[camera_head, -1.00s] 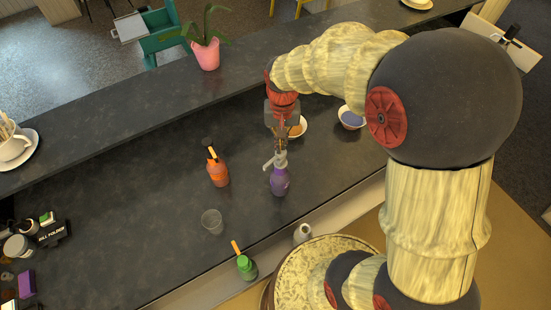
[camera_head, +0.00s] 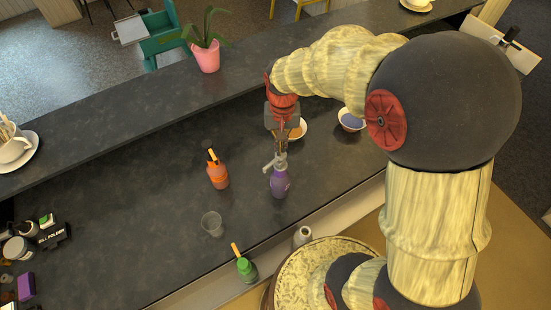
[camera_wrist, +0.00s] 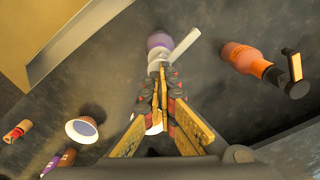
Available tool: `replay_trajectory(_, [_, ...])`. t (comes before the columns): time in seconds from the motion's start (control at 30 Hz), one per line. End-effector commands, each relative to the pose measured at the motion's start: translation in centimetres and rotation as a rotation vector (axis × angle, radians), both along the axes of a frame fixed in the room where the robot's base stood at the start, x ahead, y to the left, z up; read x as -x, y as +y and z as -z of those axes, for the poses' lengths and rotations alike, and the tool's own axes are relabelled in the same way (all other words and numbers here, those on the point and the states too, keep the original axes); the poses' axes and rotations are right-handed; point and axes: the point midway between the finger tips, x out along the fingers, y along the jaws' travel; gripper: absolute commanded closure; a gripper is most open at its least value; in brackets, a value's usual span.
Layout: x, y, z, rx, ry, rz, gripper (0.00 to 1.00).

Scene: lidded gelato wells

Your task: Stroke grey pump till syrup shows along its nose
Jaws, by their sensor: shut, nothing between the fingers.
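The grey pump (camera_head: 275,163) tops a purple bottle (camera_head: 279,185) standing upright on the dark counter. Its grey nose points to the left in the head view. In the wrist view the pump (camera_wrist: 178,47) lies just beyond my fingertips, with its nose to the upper right and the purple bottle (camera_wrist: 158,40) below it. My gripper (camera_head: 281,147) is shut and empty, pointing down over the pump head. Its fingertips (camera_wrist: 160,72) look to be at or touching the top of the pump; exact contact is hard to tell. No syrup can be made out on the nose.
An orange bottle (camera_head: 217,175) stands left of the purple one. A clear cup (camera_head: 212,223) and a green bottle (camera_head: 246,268) stand nearer the front edge. Bowls (camera_head: 352,121) sit behind to the right. A potted plant (camera_head: 206,56) is on the back ledge.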

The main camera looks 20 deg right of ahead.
Motion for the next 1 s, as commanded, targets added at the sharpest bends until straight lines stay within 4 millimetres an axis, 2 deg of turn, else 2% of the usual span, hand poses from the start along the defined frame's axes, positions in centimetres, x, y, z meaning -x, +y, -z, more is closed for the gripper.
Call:
replay_trajectory(0.37, [0.0,0.0,0.1,0.000,0.000,0.000,1.00])
replay_trajectory(1.0, [0.0,0.0,2.1,0.000,0.000,0.000,1.00])
